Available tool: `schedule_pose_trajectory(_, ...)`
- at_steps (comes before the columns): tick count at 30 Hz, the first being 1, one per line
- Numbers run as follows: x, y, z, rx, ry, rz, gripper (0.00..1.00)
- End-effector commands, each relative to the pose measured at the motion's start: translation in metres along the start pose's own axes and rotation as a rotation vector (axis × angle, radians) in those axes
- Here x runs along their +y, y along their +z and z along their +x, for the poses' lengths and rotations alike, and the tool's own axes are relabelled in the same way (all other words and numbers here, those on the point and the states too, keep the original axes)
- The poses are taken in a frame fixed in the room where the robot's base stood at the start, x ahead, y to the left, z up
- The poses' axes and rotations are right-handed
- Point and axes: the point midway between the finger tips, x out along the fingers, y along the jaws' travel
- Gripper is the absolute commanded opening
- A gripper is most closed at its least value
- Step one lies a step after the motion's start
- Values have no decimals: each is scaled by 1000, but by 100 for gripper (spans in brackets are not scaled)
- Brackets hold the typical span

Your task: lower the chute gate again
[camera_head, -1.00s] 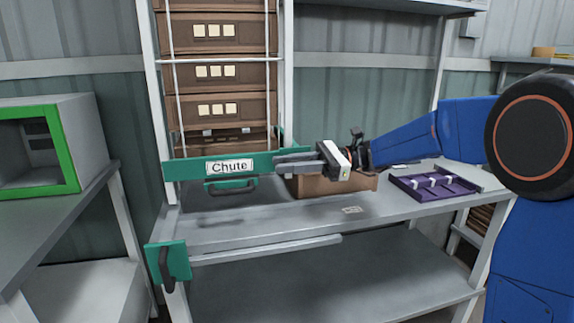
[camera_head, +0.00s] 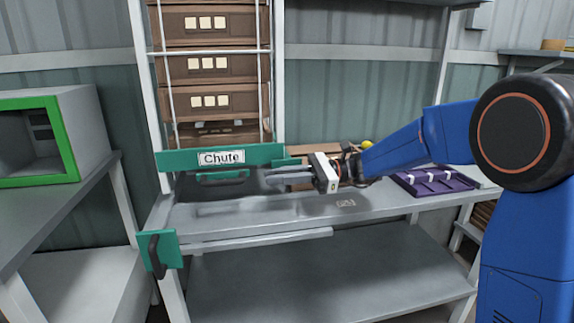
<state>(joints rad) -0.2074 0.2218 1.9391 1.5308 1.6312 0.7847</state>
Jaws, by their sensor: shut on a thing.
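The chute gate is a long green board (camera_head: 180,160) with a white "Chute" label, across the foot of the crate stack at the left of the bench. Its dark handle (camera_head: 222,178) is just below the label. My gripper (camera_head: 268,180) is to the right of that handle and a little below the board's right end, with its fingers pointing left. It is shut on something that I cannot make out. The handle shows whole to the left of the fingertips, apart from them in this view. A green plate with a dark handle (camera_head: 157,256) is at the bench's front left corner.
Brown crates (camera_head: 208,67) stand stacked behind the gate. A brown box (camera_head: 312,149) is behind my gripper, partly hidden. A purple tray (camera_head: 433,181) lies to the right. A green-framed box (camera_head: 75,150) stands on the left table. The bench front is clear.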

Motion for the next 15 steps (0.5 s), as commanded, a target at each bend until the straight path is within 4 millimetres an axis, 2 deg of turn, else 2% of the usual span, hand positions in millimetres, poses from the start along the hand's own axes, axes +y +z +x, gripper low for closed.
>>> schedule_pose_trajectory(3,4,-19,0,1,0,2,0)
schedule_pose_trajectory(9,9,-45,0,1,-1,1,0)
schedule_pose_trajectory(15,11,-53,-1,2,0,-1,0)
